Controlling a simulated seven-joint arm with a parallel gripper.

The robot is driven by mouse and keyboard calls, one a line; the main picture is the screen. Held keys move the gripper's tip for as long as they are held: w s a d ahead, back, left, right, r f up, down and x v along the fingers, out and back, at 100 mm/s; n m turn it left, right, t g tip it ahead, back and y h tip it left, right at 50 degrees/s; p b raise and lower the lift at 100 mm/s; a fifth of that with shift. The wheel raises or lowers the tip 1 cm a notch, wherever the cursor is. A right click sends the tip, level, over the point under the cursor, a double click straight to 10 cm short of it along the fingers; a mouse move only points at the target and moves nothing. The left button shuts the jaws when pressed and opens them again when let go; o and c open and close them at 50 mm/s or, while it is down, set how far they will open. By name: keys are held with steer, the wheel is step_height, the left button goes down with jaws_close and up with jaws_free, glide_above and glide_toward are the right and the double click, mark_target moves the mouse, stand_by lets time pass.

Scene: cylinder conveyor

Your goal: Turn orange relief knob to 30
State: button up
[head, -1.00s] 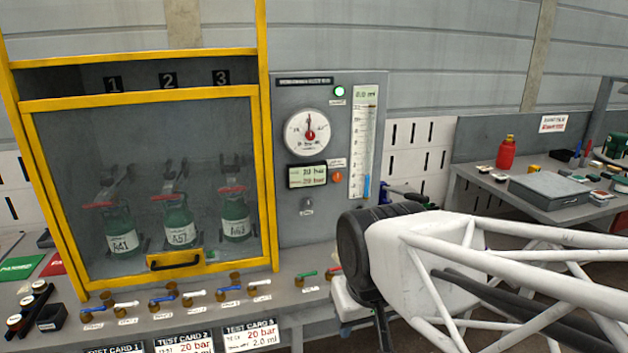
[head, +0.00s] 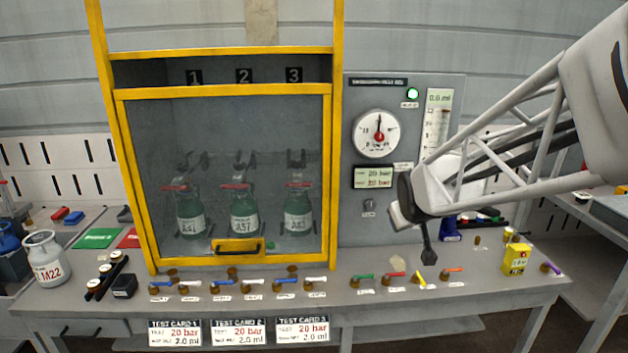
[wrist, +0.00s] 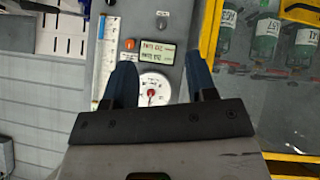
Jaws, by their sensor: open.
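The orange relief knob (wrist: 130,44) shows in the wrist view as a small round knob on the grey panel, beside the green display (wrist: 158,51). Its scale and setting are too small to read. In the head view my arm hides it. My gripper (wrist: 161,65) is open and empty, its two blue fingers in front of the panel. In the wrist view the dial gauge (wrist: 152,89) and display lie between the fingers. The knob is just beyond the left fingertip, with no contact visible.
The yellow-framed cabinet (head: 340,130) with green bottles stands left of the panel (head: 357,225). Several small valves with coloured levers line the bench front (head: 330,310). A grey knob (head: 369,205) sits below the display. A yellow box (head: 515,259) stands at the right.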

steer(key=w+d+f+n+t, duration=0.2)
steer(key=w+d, duration=0.2)
steer(key=w, duration=0.6)
steer(key=w+d+f+n+t, duration=0.1)
steer(key=w+d+t, duration=0.2)
steer(key=w, duration=0.6)
steer(key=n+t+y, duration=0.2)
steer(key=n+t, duration=0.1)
steer(key=t, duration=0.1)
glide_toward(403, 181)
steer(key=shift+w+d+f, duration=0.1)
steer(key=shift+w+f, duration=0.25)
steer(key=shift+w, duration=0.05)
steer(key=w, duration=0.7)
steer(key=shift+w, duration=0.4)
steer(key=c, duration=0.7)
